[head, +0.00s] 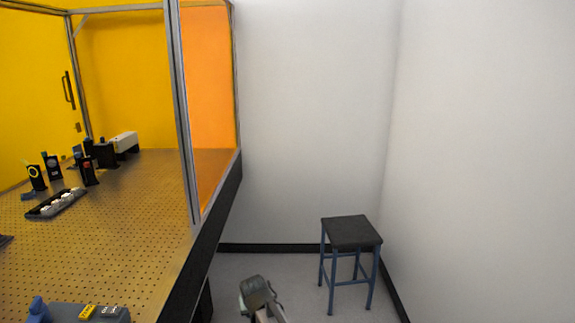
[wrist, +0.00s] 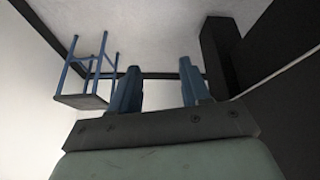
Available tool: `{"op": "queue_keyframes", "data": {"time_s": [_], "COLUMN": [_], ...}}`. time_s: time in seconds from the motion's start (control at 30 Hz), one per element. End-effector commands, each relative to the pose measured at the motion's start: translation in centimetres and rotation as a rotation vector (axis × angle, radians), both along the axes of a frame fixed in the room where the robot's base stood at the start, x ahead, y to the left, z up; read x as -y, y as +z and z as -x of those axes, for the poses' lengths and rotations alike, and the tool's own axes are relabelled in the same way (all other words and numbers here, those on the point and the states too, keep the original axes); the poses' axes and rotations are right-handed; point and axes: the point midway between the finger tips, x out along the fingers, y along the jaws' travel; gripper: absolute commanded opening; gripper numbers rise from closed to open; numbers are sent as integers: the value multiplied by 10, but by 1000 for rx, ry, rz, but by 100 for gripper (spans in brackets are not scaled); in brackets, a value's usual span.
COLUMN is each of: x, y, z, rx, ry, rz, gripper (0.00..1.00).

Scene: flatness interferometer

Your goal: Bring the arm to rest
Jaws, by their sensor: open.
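My gripper (wrist: 160,84) shows in the wrist view with its two blue fingers apart and nothing between them. It is in free air off the table, clear of everything I can see. A grey end part of my arm shows at the bottom middle of the head view, over the floor to the right of the optical table (head: 135,225). The fingers cannot be made out in the head view.
A stool (head: 350,232) with a dark seat and blue legs stands near the wall corner; it also shows in the wrist view (wrist: 82,101). Orange panels and metal posts (head: 181,110) enclose the table. Optics mounts (head: 88,170), a dark tray (head: 55,204) and a grey-blue holder (head: 85,313) are on it.

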Motion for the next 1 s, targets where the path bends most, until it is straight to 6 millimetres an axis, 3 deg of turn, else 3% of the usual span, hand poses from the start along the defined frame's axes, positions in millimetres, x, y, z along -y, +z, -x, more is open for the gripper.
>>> {"op": "queue_keyframes", "data": {"time_s": [0.03,0.2,0.5,0.77,1.0], "x": [15,57,127,179,218], "y": [-21,-81,-172,-235,-281], "z": [9,38,105,177,253], "rx": [-34,-143,-335,-505,-666], "ry": [-11,-39,-87,-129,-163], "rz": [13,49,94,116,121], "gripper": [47,47,47,47,47]}}
